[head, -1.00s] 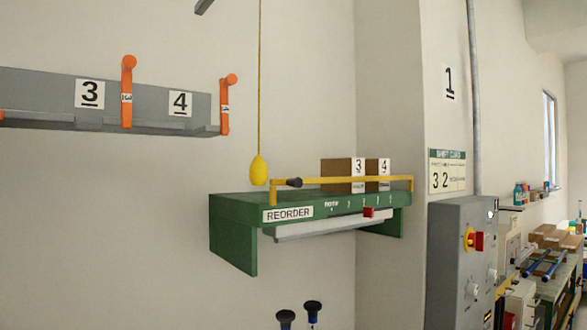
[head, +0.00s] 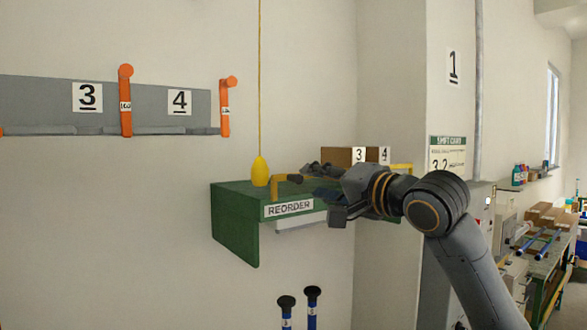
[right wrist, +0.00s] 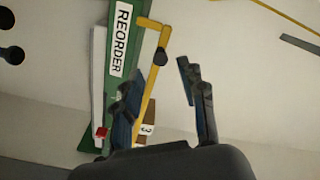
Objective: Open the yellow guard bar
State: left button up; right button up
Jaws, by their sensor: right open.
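The yellow guard bar (head: 402,167) runs along the top front of the green REORDER shelf (head: 237,230). Its middle is hidden behind my right gripper in the head view. In the right wrist view the bar (right wrist: 150,95) shows with its bent end and a black knob (right wrist: 161,56). My right gripper (head: 322,188) is open and empty in front of the shelf. In the right wrist view its fingers (right wrist: 160,78) are spread, with the bar and knob appearing between them, nearer the left finger. I cannot tell whether they touch. My left gripper is not in view.
Cardboard boxes (head: 342,156) marked 3 and 4 stand on the shelf behind the bar. A yellow pull-cord bulb (head: 260,170) hangs by the shelf's left end. A grey rack (head: 50,100) with orange posts is at left. Black-topped blue rods (head: 312,300) stand below.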

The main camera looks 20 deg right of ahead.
aim_at(300, 178)
jog(key=p+x, duration=0.3)
jog(key=x, duration=0.3)
jog(key=shift+w+a+r, duration=0.1)
jog(key=shift+w+r, duration=0.05)
jog(key=shift+w, duration=0.15)
jog(key=shift+w+a+f, duration=0.2)
jog(key=shift+w+a, duration=0.05)
jog(key=shift+w, duration=0.5)
jog(key=shift+c, duration=0.2)
